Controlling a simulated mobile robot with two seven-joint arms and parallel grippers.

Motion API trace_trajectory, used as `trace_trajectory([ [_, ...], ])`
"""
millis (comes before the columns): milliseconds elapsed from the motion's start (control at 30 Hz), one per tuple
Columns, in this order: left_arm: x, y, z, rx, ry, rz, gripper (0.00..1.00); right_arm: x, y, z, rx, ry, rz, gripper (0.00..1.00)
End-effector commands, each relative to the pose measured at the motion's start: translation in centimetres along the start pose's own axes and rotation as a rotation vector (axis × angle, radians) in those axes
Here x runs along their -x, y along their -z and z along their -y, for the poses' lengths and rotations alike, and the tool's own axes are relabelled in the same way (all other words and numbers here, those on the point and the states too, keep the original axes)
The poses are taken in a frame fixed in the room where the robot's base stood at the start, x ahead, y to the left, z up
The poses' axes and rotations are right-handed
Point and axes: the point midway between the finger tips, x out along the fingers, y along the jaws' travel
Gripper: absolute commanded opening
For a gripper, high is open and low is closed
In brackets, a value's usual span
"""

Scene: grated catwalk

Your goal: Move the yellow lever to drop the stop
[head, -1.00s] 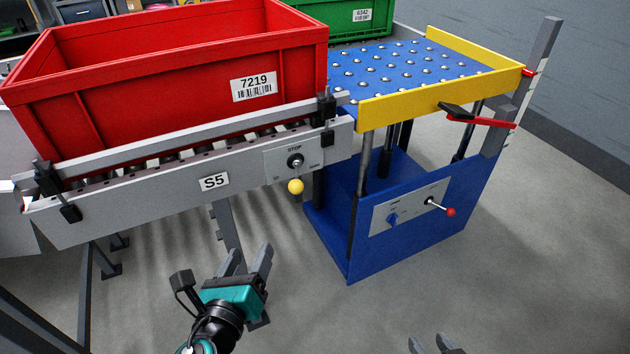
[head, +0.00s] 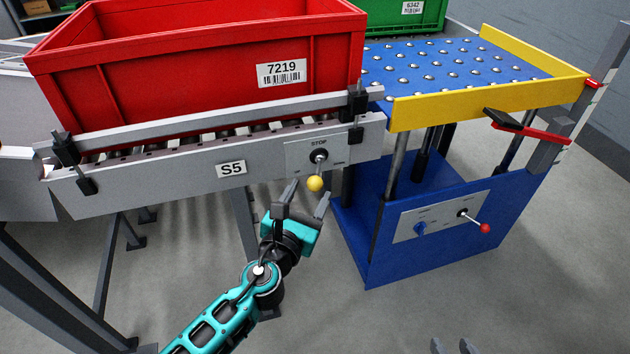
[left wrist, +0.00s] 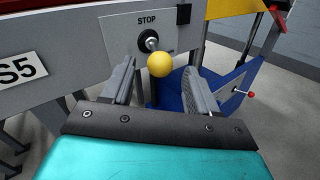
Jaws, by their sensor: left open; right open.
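The yellow ball knob of the lever (head: 315,184) hangs below its pivot on the plate marked STOP (head: 301,153), on the front of the conveyor rail. My left gripper (head: 308,192) is open just below and in front of the knob, fingers pointing up at it. In the left wrist view the knob (left wrist: 159,64) shows between and beyond the two open fingertips; whether they touch it cannot be told. My right gripper (head: 453,346) shows only its fingertips at the bottom edge, apart and empty. The stop itself cannot be made out.
A red crate (head: 200,75) marked 7219 sits on the roller conveyor (head: 140,178) marked S5. A blue lift table (head: 380,245) with ball-studded top, yellow rims and a red-knobbed lever (head: 485,228) stands to the right. A green crate (head: 430,20) is behind. Floor in front is clear.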

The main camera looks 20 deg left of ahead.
Motion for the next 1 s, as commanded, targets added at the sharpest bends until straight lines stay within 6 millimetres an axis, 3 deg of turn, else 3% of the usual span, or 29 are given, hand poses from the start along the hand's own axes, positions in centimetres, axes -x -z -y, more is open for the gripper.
trace_trajectory([
  [100, -2.1, -0.1, 0.0, 0.003, 0.000, 0.002, 0.59, -0.1, -0.1, 0.0, -0.001, -0.001, 0.000, 0.43],
  [300, -4.0, 0.0, 0.0, 0.002, -0.001, 0.000, 0.59, -0.2, -0.2, -0.1, -0.001, -0.001, 0.000, 0.43],
  [667, -4.3, 0.1, 0.0, 0.002, 0.000, -0.001, 0.58, -0.2, -0.2, -0.1, 0.000, -0.002, 0.000, 0.43],
  [1000, -4.3, 0.1, 0.0, 0.002, 0.000, -0.001, 0.26, -0.2, -0.2, -0.2, 0.003, -0.003, -0.001, 0.43],
])
